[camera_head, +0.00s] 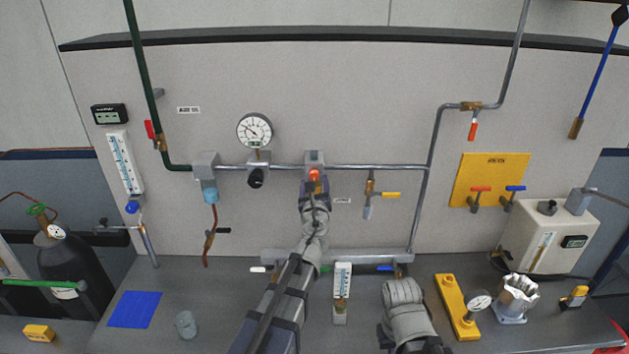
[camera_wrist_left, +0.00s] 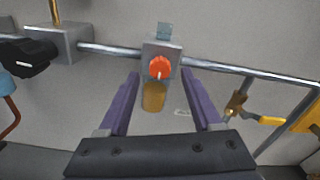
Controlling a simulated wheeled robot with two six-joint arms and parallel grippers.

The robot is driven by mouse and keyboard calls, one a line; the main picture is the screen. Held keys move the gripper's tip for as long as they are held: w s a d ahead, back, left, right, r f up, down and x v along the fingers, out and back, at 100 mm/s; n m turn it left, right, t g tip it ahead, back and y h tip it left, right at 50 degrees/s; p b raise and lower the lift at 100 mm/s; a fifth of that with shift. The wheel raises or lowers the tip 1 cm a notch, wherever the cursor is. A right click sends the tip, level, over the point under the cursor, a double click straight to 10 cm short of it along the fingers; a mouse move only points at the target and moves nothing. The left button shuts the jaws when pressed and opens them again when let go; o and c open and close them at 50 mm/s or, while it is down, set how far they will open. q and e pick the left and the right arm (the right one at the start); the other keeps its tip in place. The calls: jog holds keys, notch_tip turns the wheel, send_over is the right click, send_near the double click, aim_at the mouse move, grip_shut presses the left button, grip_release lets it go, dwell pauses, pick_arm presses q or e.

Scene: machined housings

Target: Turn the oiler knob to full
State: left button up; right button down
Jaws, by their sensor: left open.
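The oiler (camera_wrist_left: 162,54) is a grey block on the horizontal wall pipe with an amber bowl (camera_wrist_left: 153,97) under it. Its knob is orange-red with a pale mark, and shows in the left wrist view (camera_wrist_left: 160,68) and the head view (camera_head: 314,175). My left gripper (camera_wrist_left: 160,85) is open, its two purple fingers on either side of the amber bowl and just below the knob in the picture. I cannot tell whether they touch anything. In the head view my left gripper (camera_head: 314,192) hides the bowl. My right gripper cannot be made out; only a grey arm part shows at the bottom.
Left of the oiler on the pipe are a regulator with a black knob (camera_head: 256,178), a gauge (camera_head: 255,130) and a blue-bowled filter (camera_head: 209,190). A yellow-handled valve (camera_head: 390,195) hangs to the right. A flowmeter (camera_head: 341,282) and a yellow block (camera_head: 457,306) stand on the bench.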

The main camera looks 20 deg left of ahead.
pick_arm(q)
jog(key=v, duration=0.5)
jog(key=shift+s, duration=0.15)
jog(key=shift+f, duration=0.1)
jog(key=s+d+f+n+g+y+b, duration=0.15)
jog(key=s+f+n+g+b, duration=0.55)
jog(key=f+n, duration=1)
jog(key=s+d+f+n+g+h, duration=0.2)
jog(key=s+d+f+n+g, duration=0.2)
jog(key=s, duration=0.6)
jog(key=s+d+f+n+g+h, duration=0.3)
jog(key=s+d+f+n+g, duration=0.2)
jog(key=s+d+f, duration=0.3)
jog(key=s+d+g+b, duration=0.1)
jog(key=s, duration=0.2)
jog(key=shift+f+g, duration=0.25)
jog(key=shift+g, duration=0.15)
